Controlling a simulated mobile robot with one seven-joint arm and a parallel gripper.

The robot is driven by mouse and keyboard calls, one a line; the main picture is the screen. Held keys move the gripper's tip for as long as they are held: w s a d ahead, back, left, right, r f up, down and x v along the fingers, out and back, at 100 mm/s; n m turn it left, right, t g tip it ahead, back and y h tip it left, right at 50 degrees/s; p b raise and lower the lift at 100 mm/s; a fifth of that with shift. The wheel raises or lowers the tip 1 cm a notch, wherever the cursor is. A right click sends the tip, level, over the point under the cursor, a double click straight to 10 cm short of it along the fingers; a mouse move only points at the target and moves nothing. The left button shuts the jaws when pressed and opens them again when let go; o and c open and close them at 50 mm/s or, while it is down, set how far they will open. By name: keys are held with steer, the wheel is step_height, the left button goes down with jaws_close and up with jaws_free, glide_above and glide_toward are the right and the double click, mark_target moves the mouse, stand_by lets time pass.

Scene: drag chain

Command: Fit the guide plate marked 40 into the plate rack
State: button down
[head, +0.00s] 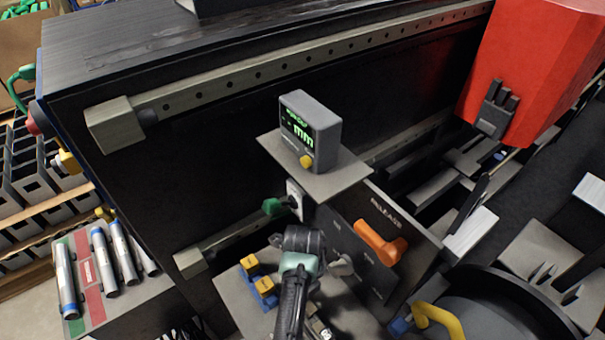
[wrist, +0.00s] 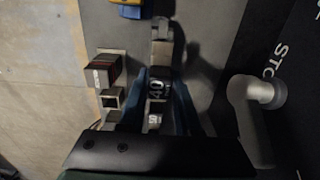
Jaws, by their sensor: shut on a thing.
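The guide plate marked 40 (wrist: 156,89) shows in the wrist view as a dark piece with pale numerals. My gripper (wrist: 156,105) is shut on it, with a blue finger on either side. A pale block (wrist: 161,50) lies in line just above the plate in the picture; I cannot tell whether they touch. A second marked piece (wrist: 154,120) sits just below, its number unclear. In the head view my gripper's dark body (head: 303,240) is over the grey shelf (head: 350,318), and its fingertips and the plate are hidden. I cannot identify the plate rack with certainty.
Open square holders (wrist: 113,99) and a dark block (wrist: 103,70) stand left of the gripper. A grey knob (wrist: 255,92) projects close on the right. Yellow-and-blue parts (head: 258,282) stand on the shelf. An orange handle (head: 380,243) and a display box (head: 310,130) are nearby.

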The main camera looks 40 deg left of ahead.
steer(key=shift+f+b, duration=2.25)
steer(key=shift+f, duration=0.65)
steer(key=c, duration=0.5)
jaws_free()
step_height(320, 180, up, 13)
steer(key=shift+r+p, duration=0.1)
steer(key=shift+p, duration=0.45)
